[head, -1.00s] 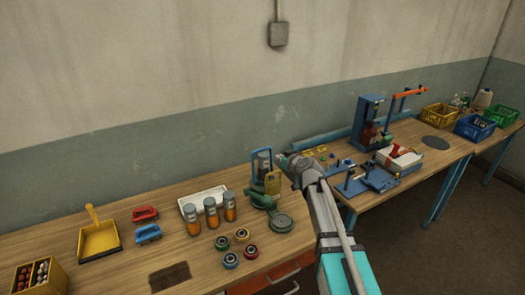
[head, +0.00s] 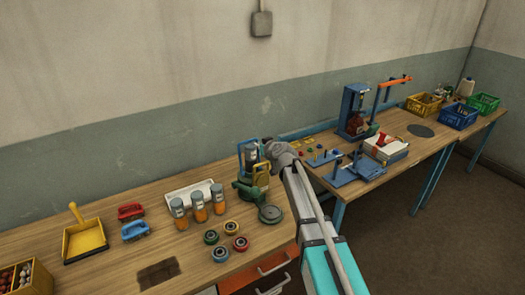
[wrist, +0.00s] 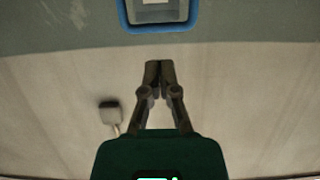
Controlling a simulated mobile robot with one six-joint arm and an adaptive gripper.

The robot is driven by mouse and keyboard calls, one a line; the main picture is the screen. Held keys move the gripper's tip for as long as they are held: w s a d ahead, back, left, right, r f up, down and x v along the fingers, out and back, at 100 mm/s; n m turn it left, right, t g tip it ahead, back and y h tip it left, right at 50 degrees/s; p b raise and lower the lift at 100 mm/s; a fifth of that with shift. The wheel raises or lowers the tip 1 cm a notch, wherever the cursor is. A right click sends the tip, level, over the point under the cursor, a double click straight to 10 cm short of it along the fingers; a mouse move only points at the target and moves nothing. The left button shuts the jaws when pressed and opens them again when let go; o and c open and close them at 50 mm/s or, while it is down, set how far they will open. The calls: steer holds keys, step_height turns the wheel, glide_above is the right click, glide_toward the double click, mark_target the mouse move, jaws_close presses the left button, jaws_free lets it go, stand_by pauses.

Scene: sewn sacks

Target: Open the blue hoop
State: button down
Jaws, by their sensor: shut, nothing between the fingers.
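The blue hoop (head: 240,149) stands upright on a green device (head: 249,189) near the back of the bench, with a grey body inside it. A yellow hoop (head: 261,174) stands beside it to the right. In the wrist view the blue hoop (wrist: 157,29) shows at the top edge, partly cut off, with a grey and pale face inside. My gripper (wrist: 159,66) is shut and empty, its fingertips pointing towards the blue hoop with a visible gap in the picture. In the head view my gripper (head: 271,150) is just right of the hoop; its fingertips are hard to make out.
Three orange jars (head: 199,208) and a white tray (head: 189,195) stand left of the device. Several coloured rings (head: 231,229) lie in front. A blue fixture (head: 353,171) is to the right. A wall box (head: 261,23) hangs above.

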mark_target(248, 142)
steer(key=b+x, duration=0.1)
steer(key=x, duration=0.5)
steer(key=shift+w+f+b, duration=0.1)
steer(key=shift+f+b, duration=0.05)
steer(key=shift+b, duration=0.25)
steer(key=shift+w+a+f, duration=0.15)
steer(key=shift+w+a, duration=0.2)
steer(key=shift+w, duration=0.05)
